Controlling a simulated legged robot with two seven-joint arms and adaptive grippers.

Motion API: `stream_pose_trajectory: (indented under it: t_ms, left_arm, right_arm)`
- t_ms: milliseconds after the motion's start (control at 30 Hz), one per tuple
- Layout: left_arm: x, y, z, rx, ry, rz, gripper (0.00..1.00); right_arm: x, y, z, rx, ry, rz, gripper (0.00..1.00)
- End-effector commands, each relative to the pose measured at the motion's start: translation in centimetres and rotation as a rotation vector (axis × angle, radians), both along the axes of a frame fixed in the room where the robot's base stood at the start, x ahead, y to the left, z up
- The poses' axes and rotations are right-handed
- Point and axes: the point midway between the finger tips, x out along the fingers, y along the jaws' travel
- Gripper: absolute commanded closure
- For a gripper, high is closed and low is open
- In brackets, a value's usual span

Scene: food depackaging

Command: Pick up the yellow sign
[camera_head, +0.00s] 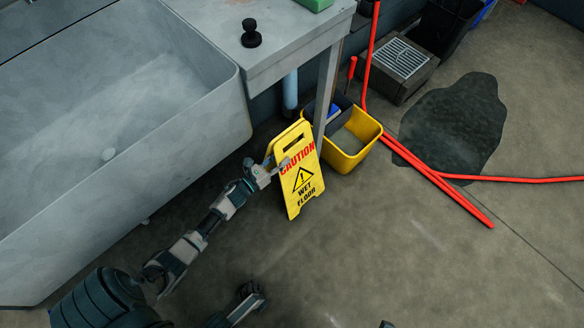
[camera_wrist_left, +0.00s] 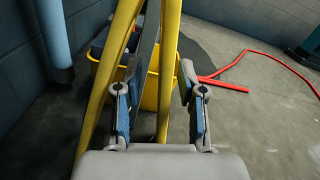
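The yellow caution sign (camera_head: 300,172) stands upright on the floor as a folded A-frame, with red and black lettering and a warning triangle. My left gripper (camera_head: 279,166) is at its upper left edge. In the left wrist view, the fingers of my left gripper (camera_wrist_left: 160,108) are spread apart. One yellow leg of the sign (camera_wrist_left: 169,68) shows between them, with gaps on both sides; the other leg passes to the left. A part of my own body at the bottom of the head view may be my right gripper (camera_head: 252,296); its finger state is unclear.
A yellow mop bucket (camera_head: 349,160) stands close behind the sign, right of a table leg (camera_head: 327,88). A large grey sink (camera_head: 125,150) is at the left. Red hoses (camera_head: 440,182) and a dark puddle (camera_head: 455,125) lie to the right. The front floor is clear.

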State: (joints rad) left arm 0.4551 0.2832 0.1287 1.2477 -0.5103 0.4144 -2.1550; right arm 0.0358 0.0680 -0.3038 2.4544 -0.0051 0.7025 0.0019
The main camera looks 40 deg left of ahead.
Motion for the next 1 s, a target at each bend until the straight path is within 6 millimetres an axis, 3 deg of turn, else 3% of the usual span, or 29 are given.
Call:
stream_pose_trajectory:
  t_ms: [100,267,533,567,700,1000]
  left_arm:
    - [1.7,-0.7,-1.2,-0.001,0.007,-0.002,0.60]
    - [3.8,-0.9,-1.1,-0.003,0.005,0.000,0.60]
    - [4.3,-0.9,-0.6,-0.003,0.001,0.000,0.60]
    - [4.3,-0.9,-0.6,-0.003,0.001,0.000,0.63]
    - [4.3,-1.0,-0.6,-0.001,0.001,0.000,0.98]
    - [4.4,-0.9,-0.4,-0.002,-0.005,-0.002,1.00]
  right_arm:
    - [0.5,0.3,-0.3,-0.001,-0.022,0.001,0.60]
    - [0.7,0.6,0.1,-0.005,-0.049,0.001,0.60]
    - [0.7,0.6,0.4,-0.004,-0.056,0.003,0.60]
    - [0.8,0.6,0.4,-0.004,-0.054,0.003,0.60]
    - [1.0,0.6,0.3,-0.005,-0.052,0.002,0.60]
    - [1.0,0.6,0.3,-0.005,-0.053,0.001,0.60]
